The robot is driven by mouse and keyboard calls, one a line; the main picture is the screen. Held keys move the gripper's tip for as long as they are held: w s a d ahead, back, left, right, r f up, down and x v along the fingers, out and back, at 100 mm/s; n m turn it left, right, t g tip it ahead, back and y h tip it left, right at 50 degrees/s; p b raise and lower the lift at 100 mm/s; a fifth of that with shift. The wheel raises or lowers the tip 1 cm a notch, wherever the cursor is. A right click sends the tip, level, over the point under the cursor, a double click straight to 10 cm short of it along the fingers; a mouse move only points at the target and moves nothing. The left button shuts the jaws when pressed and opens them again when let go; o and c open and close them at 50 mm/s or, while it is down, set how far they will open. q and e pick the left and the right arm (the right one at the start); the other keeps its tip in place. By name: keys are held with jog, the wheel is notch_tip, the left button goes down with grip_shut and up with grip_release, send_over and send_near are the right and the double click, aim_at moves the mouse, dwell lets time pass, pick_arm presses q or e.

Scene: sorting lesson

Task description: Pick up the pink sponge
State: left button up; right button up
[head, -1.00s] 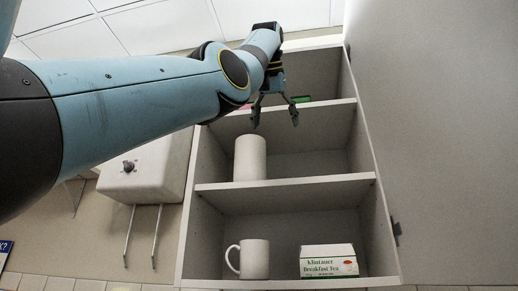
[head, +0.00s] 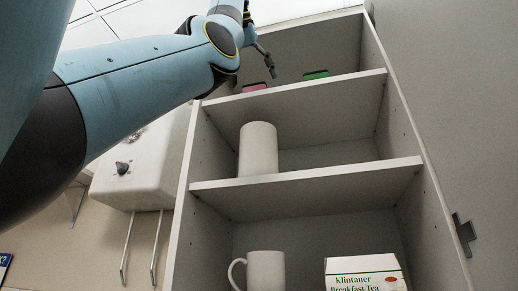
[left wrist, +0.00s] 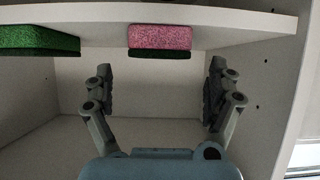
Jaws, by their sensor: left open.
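The pink sponge (head: 254,87) lies on the top shelf of the open cabinet, near its left side. In the left wrist view the pink sponge (left wrist: 160,38), with a dark underside layer, shows between and beyond the fingers of my left gripper (left wrist: 158,85). Those fingers are spread wide, with nothing between them. In the head view my left gripper (head: 268,62) is at the top shelf, above the pink sponge and apart from it; only part of it shows clearly. My right gripper is in neither view.
A green sponge (head: 315,74) lies right of the pink one on the same shelf. A white cylinder (head: 258,150) stands on the middle shelf. A white mug (head: 265,271) and a tea box (head: 364,274) are below. Cabinet side walls bound the space.

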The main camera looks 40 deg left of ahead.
pick_arm(q)
jog(key=shift+p+x, duration=0.35)
jog(key=shift+x, duration=0.4)
jog(key=p+x, duration=0.1)
jog(key=x, duration=0.2)
jog(key=shift+w, duration=0.25)
jog(key=shift+w+a, duration=0.15)
jog(key=shift+w, duration=0.05)
jog(key=shift+s, duration=0.35)
jog(key=shift+c, duration=1)
jog(key=c, duration=0.6)
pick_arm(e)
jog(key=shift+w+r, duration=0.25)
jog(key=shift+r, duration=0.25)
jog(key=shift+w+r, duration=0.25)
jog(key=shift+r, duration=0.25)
